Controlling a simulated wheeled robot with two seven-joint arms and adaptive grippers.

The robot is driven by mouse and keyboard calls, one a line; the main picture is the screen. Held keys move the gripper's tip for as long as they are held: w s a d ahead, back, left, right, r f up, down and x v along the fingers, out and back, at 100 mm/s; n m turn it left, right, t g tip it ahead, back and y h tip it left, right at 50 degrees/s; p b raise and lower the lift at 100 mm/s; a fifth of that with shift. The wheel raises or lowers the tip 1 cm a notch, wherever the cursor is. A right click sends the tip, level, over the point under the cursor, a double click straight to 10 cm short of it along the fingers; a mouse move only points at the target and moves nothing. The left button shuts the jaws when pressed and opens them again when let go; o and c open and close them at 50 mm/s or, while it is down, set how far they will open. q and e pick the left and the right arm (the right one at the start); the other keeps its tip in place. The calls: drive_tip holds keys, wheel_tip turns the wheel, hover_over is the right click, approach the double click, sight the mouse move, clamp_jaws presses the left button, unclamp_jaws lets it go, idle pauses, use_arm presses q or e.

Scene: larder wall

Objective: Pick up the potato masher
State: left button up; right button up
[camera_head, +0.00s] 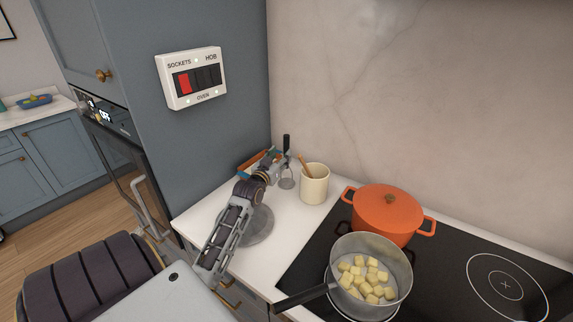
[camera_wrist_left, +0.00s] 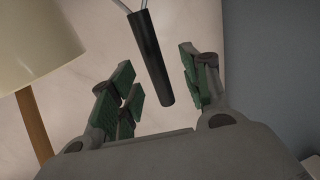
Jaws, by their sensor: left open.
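The potato masher (camera_head: 286,143) stands upright on the white counter, left of the cream crock, with its black handle up and its wire head low. In the left wrist view its black handle (camera_wrist_left: 151,58) lies between the parted fingers, with metal wires at the picture's top edge. My left gripper (camera_head: 279,163) is open around the handle; it also shows in the left wrist view (camera_wrist_left: 157,75). Gaps show between the handle and the finger pads on both sides. Part of the masher is hidden by the gripper in the head view. My right gripper is not in view.
The cream crock (camera_head: 314,187) with a wooden utensil stands close by. An orange lidded pot (camera_head: 389,211) and a pan (camera_head: 341,276) of pale cubes are on the black hob. A grey round item (camera_head: 262,229) lies under my arm. A blue-grey cabinet (camera_head: 219,135) rises at left.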

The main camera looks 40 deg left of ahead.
sight(285, 151)
use_arm(q)
drive_tip(key=shift+w, duration=0.1)
drive_tip(key=shift+w+a+r+p, duration=0.15)
drive_tip(key=shift+w+p, duration=0.1)
drive_tip(key=shift+w, duration=0.5)
drive_tip(key=shift+w+r+p, duration=0.1)
drive_tip(key=shift+w+p, duration=0.1)
drive_tip(key=shift+w, duration=0.55)
drive_tip(key=shift+x, duration=1.05)
drive_tip(key=shift+f, duration=0.1)
clamp_jaws()
